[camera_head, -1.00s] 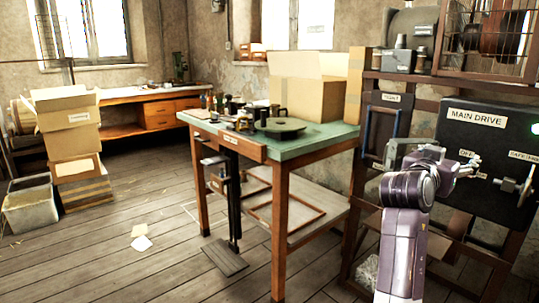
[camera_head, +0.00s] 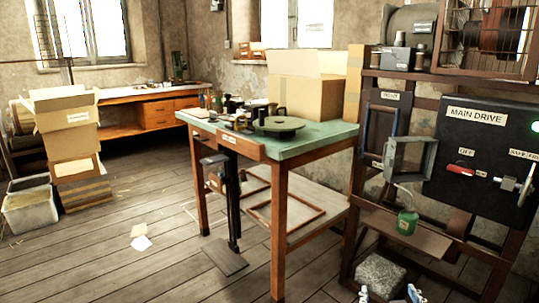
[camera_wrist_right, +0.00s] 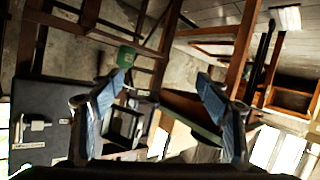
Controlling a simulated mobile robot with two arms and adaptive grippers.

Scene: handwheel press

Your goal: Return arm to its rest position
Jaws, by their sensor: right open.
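My right gripper (camera_head: 390,294) shows only as two fingertips at the bottom edge of the head view, below the rack. In the right wrist view the two blue-padded fingers (camera_wrist_right: 162,95) stand wide apart with nothing between them. The rest of my right arm is out of the head view. The black main drive panel (camera_head: 481,158) stands on the rack at the right, above and apart from the gripper. Its red handle (camera_head: 460,170) lies near the OFF label. My left gripper is not in view.
A green can (camera_head: 407,222) stands on the rack's lower shelf, with a grey block (camera_head: 380,273) below it. A hinged grey frame (camera_head: 410,158) sits beside the panel. The green-topped table (camera_head: 310,139) stands left of the rack. The wooden floor (camera_head: 120,260) at left is mostly clear.

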